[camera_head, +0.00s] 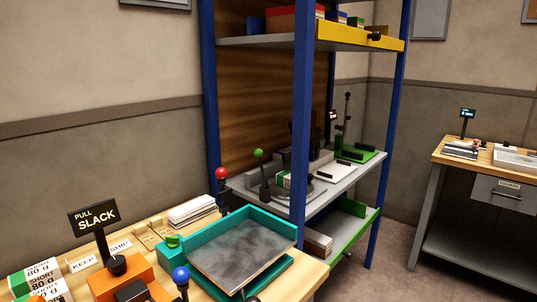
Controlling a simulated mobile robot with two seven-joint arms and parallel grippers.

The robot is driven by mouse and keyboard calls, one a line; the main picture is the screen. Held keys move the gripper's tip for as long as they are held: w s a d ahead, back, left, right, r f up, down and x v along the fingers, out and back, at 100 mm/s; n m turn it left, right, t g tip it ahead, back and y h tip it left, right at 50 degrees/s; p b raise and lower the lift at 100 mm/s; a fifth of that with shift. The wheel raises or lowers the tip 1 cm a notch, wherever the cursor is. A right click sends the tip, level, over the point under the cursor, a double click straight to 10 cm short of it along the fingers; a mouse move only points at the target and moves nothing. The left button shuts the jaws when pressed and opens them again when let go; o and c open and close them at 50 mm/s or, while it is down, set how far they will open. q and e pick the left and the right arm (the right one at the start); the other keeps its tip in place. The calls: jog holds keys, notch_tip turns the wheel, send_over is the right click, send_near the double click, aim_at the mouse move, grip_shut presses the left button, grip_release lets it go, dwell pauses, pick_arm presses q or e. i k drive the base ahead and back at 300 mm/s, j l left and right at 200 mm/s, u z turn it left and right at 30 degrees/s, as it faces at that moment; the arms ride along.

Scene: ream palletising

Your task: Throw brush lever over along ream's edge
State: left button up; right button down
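Several ball-topped levers are in view, and I cannot tell which is the brush lever. A green-knobbed lever (259,154) stands upright on the middle shelf, beside a small green-and-white pack (285,181) that may be the ream. A red-knobbed lever (222,174) stands at the back of the table, and a blue-knobbed lever (180,275) stands at its front. White-and-green packs (33,284) marked "SHORT 80 G" lie at the lower left. Neither of my grippers is in view.
A teal tray (268,218) with a grey plate sits on the wooden table. Left of it is an orange device (108,276) with a "PULL SLACK" sign (94,216). Blue shelf posts (301,120) rise behind. A second bench (453,158) stands right, with clear floor between.

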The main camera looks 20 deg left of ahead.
aim_at(258, 153)
jog(key=i+l, duration=0.45)
jog(key=i, duration=0.2)
jog(key=i+l, duration=0.5)
jog(key=i, duration=0.2)
jog(key=i+l, duration=0.45)
jog(key=i, duration=0.2)
jog(key=i+l+u, duration=0.35)
jog(key=i+l, duration=0.55)
jog(key=u, duration=1.7)
